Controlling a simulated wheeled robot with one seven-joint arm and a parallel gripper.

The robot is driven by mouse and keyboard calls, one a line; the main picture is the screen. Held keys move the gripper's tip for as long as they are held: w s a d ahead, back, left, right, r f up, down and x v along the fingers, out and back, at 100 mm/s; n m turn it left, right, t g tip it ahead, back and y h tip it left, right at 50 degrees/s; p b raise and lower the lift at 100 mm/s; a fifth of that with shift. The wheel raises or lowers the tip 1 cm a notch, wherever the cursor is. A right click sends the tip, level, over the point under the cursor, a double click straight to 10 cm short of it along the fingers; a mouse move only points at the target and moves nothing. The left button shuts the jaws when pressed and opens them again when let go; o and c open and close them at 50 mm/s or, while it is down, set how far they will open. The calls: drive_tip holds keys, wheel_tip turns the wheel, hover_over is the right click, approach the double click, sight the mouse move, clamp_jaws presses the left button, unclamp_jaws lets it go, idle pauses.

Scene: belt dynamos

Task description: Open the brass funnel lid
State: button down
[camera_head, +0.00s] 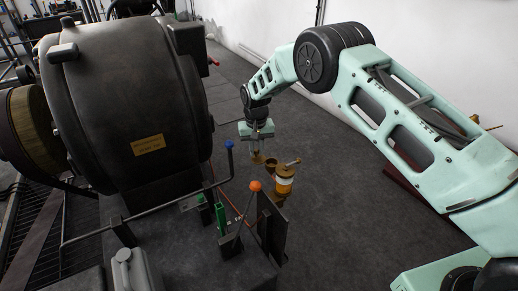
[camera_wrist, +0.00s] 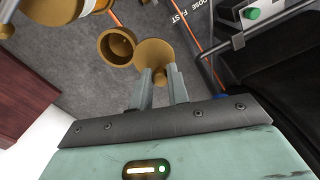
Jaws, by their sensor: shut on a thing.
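The brass funnel (camera_wrist: 117,46) is a round cup whose open mouth and dark inside show in the wrist view. The head view shows the funnel (camera_head: 270,164) beside an amber oiler with a brass top (camera_head: 285,178). The brass lid (camera_wrist: 153,52) is a flat disc to the right of the funnel mouth, leaving most of the mouth uncovered. It also shows in the head view (camera_head: 257,158), just under my gripper (camera_head: 258,151). In the wrist view my gripper (camera_wrist: 160,76) is shut on the lid's near edge. The lid's hinge cannot be made out.
A large black dynamo (camera_head: 135,105) fills the left. Levers with a blue knob (camera_head: 229,144) and an orange knob (camera_head: 255,186) stand near the funnel, with a dark upright plate (camera_head: 271,228). Grey floor lies clear beyond and to the right.

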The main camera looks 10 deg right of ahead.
drive_tip(key=shift+a+n, duration=0.25)
drive_tip(key=shift+n, duration=0.35)
drive_tip(key=shift+s, duration=0.1)
drive_tip(key=c, duration=1.3)
unclamp_jaws()
drive_tip(key=shift+c, duration=0.2)
wheel_tip(320, 180, up, 18)
drive_tip(key=shift+f, duration=0.25)
